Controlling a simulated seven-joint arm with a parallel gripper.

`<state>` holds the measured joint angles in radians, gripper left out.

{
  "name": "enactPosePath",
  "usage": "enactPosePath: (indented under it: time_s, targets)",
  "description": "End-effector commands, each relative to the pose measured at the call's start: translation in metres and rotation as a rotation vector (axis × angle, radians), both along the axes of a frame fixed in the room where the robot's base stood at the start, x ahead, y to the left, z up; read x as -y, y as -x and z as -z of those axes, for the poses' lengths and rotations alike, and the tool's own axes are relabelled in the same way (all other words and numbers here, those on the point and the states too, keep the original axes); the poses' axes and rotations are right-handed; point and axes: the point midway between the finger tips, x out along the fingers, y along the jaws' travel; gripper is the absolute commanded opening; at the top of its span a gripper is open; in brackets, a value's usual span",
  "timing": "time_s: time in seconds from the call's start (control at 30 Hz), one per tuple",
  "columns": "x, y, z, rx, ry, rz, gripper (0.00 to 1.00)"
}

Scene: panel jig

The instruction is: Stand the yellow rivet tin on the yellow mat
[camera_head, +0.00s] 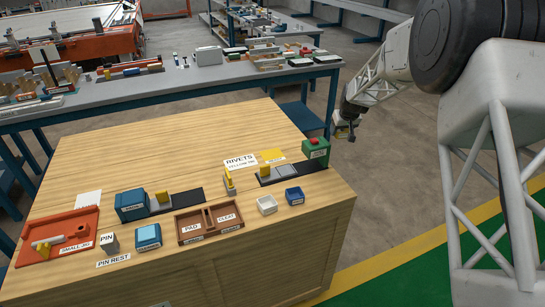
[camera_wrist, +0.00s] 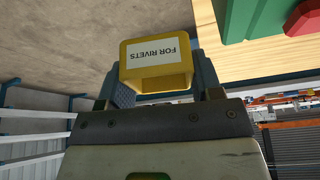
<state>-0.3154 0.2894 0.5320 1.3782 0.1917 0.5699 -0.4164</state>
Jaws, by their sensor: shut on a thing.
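The yellow rivet tin (camera_wrist: 157,82) is held between the fingers of my gripper (camera_wrist: 162,88) in the wrist view. Its white label reads "FOR RIVETS" and appears upside down there. In the head view my gripper (camera_head: 347,127) hangs past the bench's right edge, over the floor, with a bit of the tin (camera_head: 342,133) showing small beside it. The yellow mat (camera_head: 273,155) lies flat on the wooden bench near its right back edge. It looks bare, and the tin is apart from it, off to the right.
A green box with a red button (camera_head: 316,150) stands at the bench corner, between tin and mat. A white "RIVETS" card (camera_head: 241,161) lies left of the mat. A yellow piece stands upright (camera_head: 229,180) just in front. The wooden bench (camera_head: 190,140) is clear towards the back.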

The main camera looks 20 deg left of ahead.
Motion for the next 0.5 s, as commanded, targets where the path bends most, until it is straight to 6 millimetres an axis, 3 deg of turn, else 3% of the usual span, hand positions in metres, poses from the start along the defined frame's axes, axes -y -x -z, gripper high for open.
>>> enactPosePath:
  time_s: [0.1,0.23,0.5]
  targets:
    - [-0.037,0.003,-0.032,0.002,-0.001,-0.051,0.29]
    - [-0.081,0.012,-0.046,-0.002,0.001,-0.098,0.29]
    - [-0.165,0.04,-0.021,-0.004,0.0,-0.15,0.29]
